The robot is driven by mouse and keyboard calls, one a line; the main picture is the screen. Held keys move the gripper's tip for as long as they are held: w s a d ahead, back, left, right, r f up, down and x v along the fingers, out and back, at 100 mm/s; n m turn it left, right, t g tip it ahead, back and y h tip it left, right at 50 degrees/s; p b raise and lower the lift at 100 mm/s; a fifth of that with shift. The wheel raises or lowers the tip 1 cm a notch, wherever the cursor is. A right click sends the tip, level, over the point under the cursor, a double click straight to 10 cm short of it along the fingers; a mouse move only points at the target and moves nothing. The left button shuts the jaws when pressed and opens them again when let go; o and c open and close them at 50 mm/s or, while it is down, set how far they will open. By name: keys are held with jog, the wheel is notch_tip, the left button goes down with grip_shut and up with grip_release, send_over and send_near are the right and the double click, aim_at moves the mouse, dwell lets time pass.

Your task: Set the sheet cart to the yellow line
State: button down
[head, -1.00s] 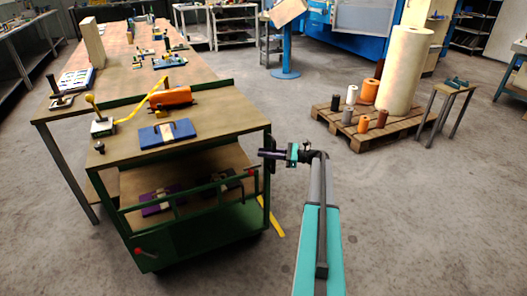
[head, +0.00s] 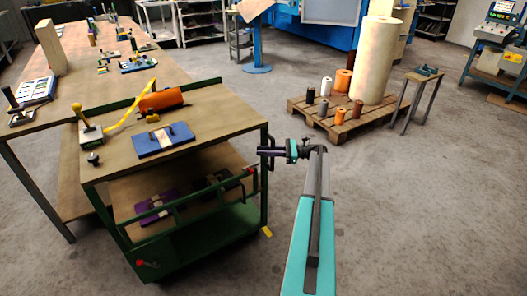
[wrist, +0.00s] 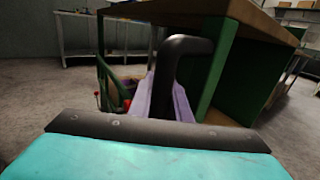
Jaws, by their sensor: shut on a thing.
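The sheet cart (head: 200,240) is green-framed with a wooden top and a lower shelf, beside the long workbench. My gripper (head: 270,152) is at the cart's right side, shut on its dark upright handle; in the wrist view the handle (wrist: 180,60) rises between the purple-grey fingers. A short piece of the yellow line (head: 267,232) shows on the floor by the cart's near right corner. The rest of the line is hidden, seemingly behind or under the cart. The cart's wheels cannot be made out.
The workbench (head: 60,100) stands close on the left. A pallet (head: 340,120) with a tall roll and a small stand (head: 415,95) are at the back right. Floor on the right is open.

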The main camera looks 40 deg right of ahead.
jog(key=shift+w+r, duration=0.1)
jog(key=c, duration=1.6)
grip_release()
jog(key=shift+c, duration=0.2)
jog(key=b+v, duration=0.1)
jog(key=v, duration=1.3)
jog(key=shift+b, duration=0.35)
